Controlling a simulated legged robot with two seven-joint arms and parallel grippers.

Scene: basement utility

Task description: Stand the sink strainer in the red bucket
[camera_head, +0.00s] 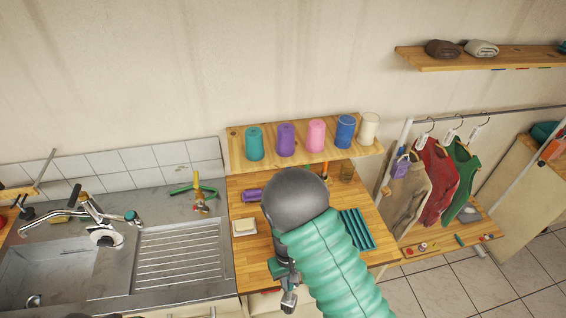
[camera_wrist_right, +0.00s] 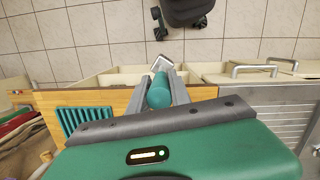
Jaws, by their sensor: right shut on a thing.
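My right gripper (camera_wrist_right: 158,80) is shut on a teal-handled thing (camera_wrist_right: 159,94) with a pale, squarish, metal-looking end. This may be the sink strainer, but I cannot tell for sure. In the head view my right gripper (camera_head: 288,288) is small and partly hidden below my dark round joint and ribbed green arm, over the wooden counter's front edge. I cannot make out the red bucket in either view. My left gripper is not in view.
The wooden counter (camera_head: 243,262) holds a soap block (camera_head: 245,227), a purple cup (camera_head: 252,195) and a teal rack (camera_head: 357,229). A metal sink (camera_head: 60,272) is at left.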

